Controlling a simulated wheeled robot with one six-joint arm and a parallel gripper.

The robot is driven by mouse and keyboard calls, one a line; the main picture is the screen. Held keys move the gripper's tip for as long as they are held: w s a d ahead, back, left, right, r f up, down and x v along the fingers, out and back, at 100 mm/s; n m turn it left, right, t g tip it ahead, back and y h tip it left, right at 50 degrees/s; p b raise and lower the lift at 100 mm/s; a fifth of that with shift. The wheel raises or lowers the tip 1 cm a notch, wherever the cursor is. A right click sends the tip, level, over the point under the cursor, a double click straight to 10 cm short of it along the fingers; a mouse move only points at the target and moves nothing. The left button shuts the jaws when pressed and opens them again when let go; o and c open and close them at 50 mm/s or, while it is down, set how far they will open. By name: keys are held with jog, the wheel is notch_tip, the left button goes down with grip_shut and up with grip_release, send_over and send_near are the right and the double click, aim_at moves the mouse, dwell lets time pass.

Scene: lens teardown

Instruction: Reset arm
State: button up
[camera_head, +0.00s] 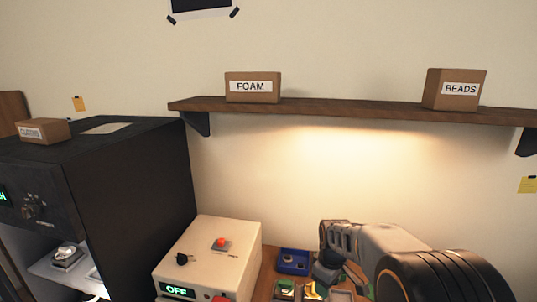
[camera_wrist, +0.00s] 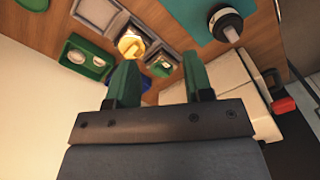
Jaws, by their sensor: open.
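My gripper (camera_wrist: 160,82) shows in the wrist view with its two green fingers spread apart. It is open and nothing shows between the fingers. In the head view my arm reaches in from the lower right over the table, and the gripper's fingers cannot be made out there. Several small trays lie beyond the fingers in the wrist view, among them a green tray (camera_wrist: 82,58) and a grey tray (camera_wrist: 97,14). A yellow piece (camera_wrist: 131,43) shows near them.
A cream box (camera_head: 207,256) with a red button and an "OFF" display stands left of the trays. A large black machine (camera_head: 130,185) stands further left. A wooden shelf (camera_head: 350,109) holds a FOAM box (camera_head: 253,87) and a BEADS box (camera_head: 455,89). A blue tray (camera_head: 293,262) lies on the table.

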jog(key=s+r+m+t, duration=0.2)
jog(key=s+r+m, duration=0.2)
jog(key=s, duration=0.4)
jog(key=s+r+m+t+b, duration=0.1)
jog(key=s+r+m+t, duration=0.1)
jog(key=s+r+m, duration=0.3)
jog(key=shift+s+t+b, duration=0.3)
jog(key=shift+s+t, duration=0.1)
jog(key=shift+s, duration=1.35)
jog(key=shift+d, duration=0.1)
jog(key=shift+c, duration=0.4)
